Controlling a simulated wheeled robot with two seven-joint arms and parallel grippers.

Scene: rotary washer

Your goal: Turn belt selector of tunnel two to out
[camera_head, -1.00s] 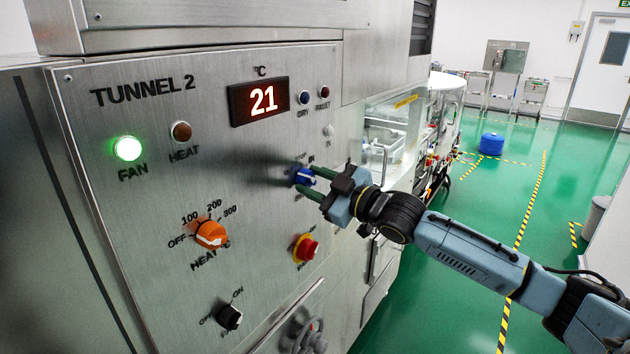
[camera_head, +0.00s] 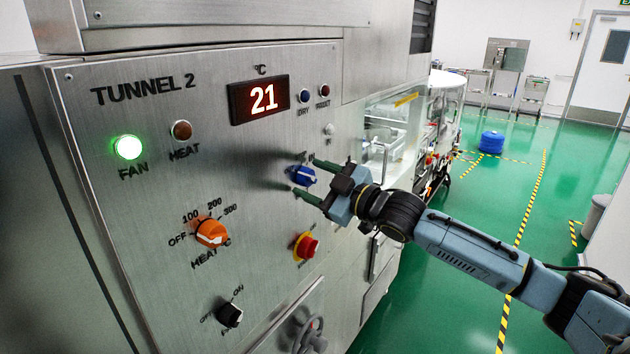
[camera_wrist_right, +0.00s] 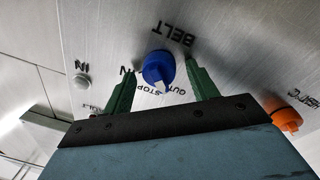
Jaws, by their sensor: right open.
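The blue belt selector (camera_head: 302,176) is a round knob with a white pointer mark on the steel Tunnel 2 panel (camera_head: 110,250). In the right wrist view the knob (camera_wrist_right: 158,66) appears upside down, with the BELT, IN, STOP and OUT labels around it. Its white pointer faces the STOP and OUT lettering; I cannot tell exactly which. My right gripper (camera_head: 304,177) is open in front of the panel, one finger on each side of the knob, with gaps showing in the wrist view. My left gripper is not in view.
A red and yellow emergency button (camera_head: 306,246) sits just below the selector. An orange heat knob (camera_head: 211,233), a black switch (camera_head: 229,315) and a lit green fan lamp (camera_head: 127,148) are farther left. The display (camera_head: 259,100) reads 21. Green floor (camera_head: 480,230) lies open to the right.

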